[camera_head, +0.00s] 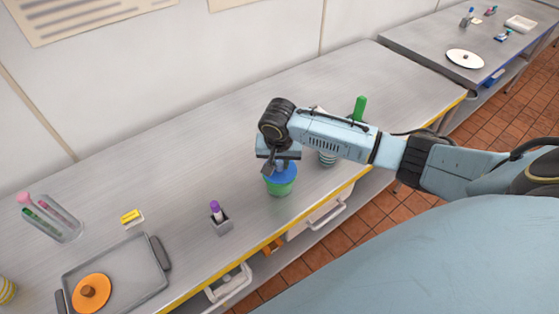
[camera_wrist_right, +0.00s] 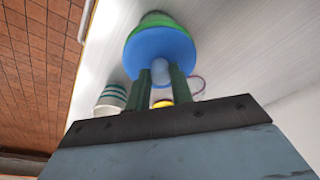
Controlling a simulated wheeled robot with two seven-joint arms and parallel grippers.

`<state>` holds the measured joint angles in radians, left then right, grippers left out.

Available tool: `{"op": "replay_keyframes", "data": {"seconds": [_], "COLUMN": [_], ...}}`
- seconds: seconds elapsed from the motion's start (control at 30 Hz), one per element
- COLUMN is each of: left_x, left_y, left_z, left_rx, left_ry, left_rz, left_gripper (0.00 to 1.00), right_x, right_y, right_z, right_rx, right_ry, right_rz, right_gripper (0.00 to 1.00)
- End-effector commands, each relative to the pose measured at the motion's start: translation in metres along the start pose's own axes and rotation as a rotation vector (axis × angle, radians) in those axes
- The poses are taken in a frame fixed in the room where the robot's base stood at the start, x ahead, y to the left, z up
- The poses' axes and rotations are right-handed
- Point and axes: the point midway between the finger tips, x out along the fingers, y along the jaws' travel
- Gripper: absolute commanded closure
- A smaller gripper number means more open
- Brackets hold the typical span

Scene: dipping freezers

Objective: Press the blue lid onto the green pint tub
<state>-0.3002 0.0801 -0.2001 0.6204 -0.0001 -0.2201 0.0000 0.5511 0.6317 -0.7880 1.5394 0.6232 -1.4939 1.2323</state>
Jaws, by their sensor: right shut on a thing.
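The green pint tub (camera_head: 281,188) stands upright near the front edge of the steel counter. The blue lid (camera_head: 284,176) is over its mouth, at or very close to the rim; I cannot tell if it is seated. My right gripper (camera_head: 282,163) is above the lid, shut on its knob. The green tub (camera_wrist_right: 157,18) shows past the lid's far edge. My left gripper is not in view.
A striped cup (camera_head: 327,158) stands close to the right of the tub, under my forearm. A green-handled thing (camera_head: 359,106) is behind my arm. To the left are a marker holder (camera_head: 221,224), a yellow block (camera_head: 131,215) and a tray (camera_head: 135,287) with an orange lid (camera_head: 91,294).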

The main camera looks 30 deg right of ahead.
Motion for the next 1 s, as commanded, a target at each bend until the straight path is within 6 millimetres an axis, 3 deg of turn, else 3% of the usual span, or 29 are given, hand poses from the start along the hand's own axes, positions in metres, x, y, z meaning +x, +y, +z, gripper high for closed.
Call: {"op": "replay_keyframes", "data": {"seconds": [0.83, 0.87, 1.0], "left_x": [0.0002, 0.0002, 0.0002], "left_y": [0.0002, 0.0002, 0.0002], "left_z": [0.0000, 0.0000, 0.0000], "left_rx": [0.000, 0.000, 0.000], "left_ry": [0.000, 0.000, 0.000], "left_rz": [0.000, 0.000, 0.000], "left_gripper": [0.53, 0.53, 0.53], "right_x": [0.0026, 0.0027, 0.0023], "right_y": [0.0001, 0.0001, 0.0000], "right_z": [0.0019, 0.0019, 0.0015], "right_rx": [-0.002, -0.002, -0.002], "right_ry": [-0.003, -0.003, -0.002], "right_rz": [0.001, 0.001, 0.001], "right_gripper": [1.00, 0.75, 0.57]}}
